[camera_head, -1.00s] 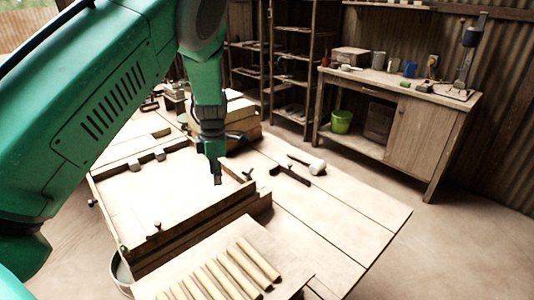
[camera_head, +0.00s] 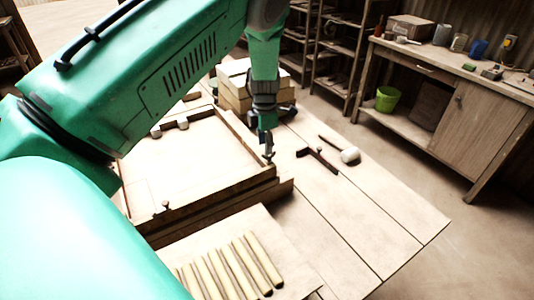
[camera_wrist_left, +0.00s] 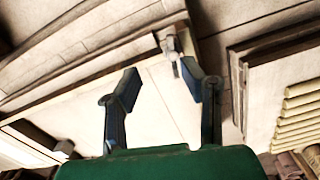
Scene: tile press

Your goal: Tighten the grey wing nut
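A wooden tile press frame (camera_head: 217,193) lies on the table, with a pale panel inside it. In the left wrist view a small grey fitting, apparently the grey wing nut (camera_wrist_left: 172,48), sits at the frame's edge beyond my fingertips. My left gripper (camera_wrist_left: 163,82) is open and empty, with its two fingers apart and the right fingertip closest to the fitting. A similar small knob (camera_head: 166,206) stands on the near rim. My right gripper is not in view.
A board with several wooden rods (camera_head: 228,268) lies in front of the frame. A mallet (camera_head: 349,155) and a dark T-shaped tool (camera_head: 319,159) lie to the right. Stacked wooden blocks (camera_head: 236,86) stand behind. The table's right part (camera_head: 370,215) is clear.

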